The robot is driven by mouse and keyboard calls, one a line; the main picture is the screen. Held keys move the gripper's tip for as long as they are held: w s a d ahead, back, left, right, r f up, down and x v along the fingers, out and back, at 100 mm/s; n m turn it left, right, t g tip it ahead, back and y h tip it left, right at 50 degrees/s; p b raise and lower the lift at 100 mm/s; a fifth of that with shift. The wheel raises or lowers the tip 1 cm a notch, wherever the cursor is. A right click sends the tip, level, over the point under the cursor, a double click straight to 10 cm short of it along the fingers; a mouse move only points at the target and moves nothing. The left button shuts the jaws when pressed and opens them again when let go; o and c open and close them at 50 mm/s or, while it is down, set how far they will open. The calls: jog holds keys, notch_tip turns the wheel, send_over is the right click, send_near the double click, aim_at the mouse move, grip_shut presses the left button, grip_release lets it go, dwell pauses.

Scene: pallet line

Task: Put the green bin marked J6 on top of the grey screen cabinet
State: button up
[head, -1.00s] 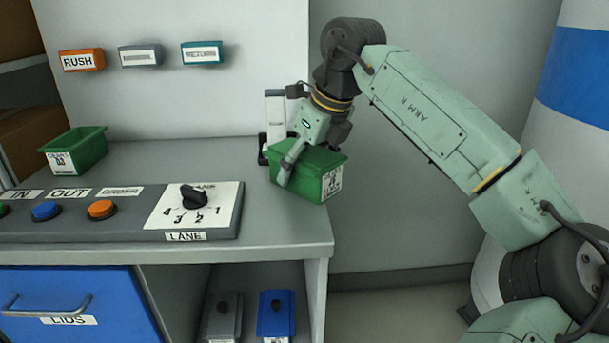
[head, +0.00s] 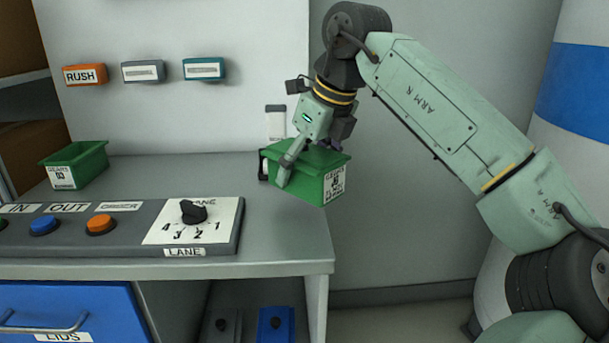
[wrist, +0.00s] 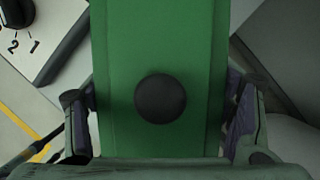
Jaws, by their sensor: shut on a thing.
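The green bin (head: 302,182) with a white label is held in my gripper (head: 304,160) above the right end of the grey desk. Its label is too small to read surely. My gripper is shut on it, one finger against the near side; the other finger is mostly hidden. In the wrist view the green bin (wrist: 160,40) lies between the two fingers (wrist: 160,118), with a dark round spot in the middle. I cannot make out the grey screen cabinet in either view.
Another green bin (head: 76,166) stands at the desk's back left. A control panel (head: 120,240) with buttons and a lane dial lies along the desk's front. A white upright device (head: 275,122) stands behind the held bin. A blue drawer (head: 70,305) is below. Floor shows right of the desk.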

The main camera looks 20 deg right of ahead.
jog(key=s+a, duration=0.1)
jog(key=s, duration=0.3)
jog(key=s+a+r+b, duration=0.1)
jog(key=s, duration=0.4)
jog(key=s+a+b, duration=0.1)
jog(key=s, duration=0.4)
jog(key=shift+a+r, duration=0.15)
jog(key=shift+a, duration=0.2)
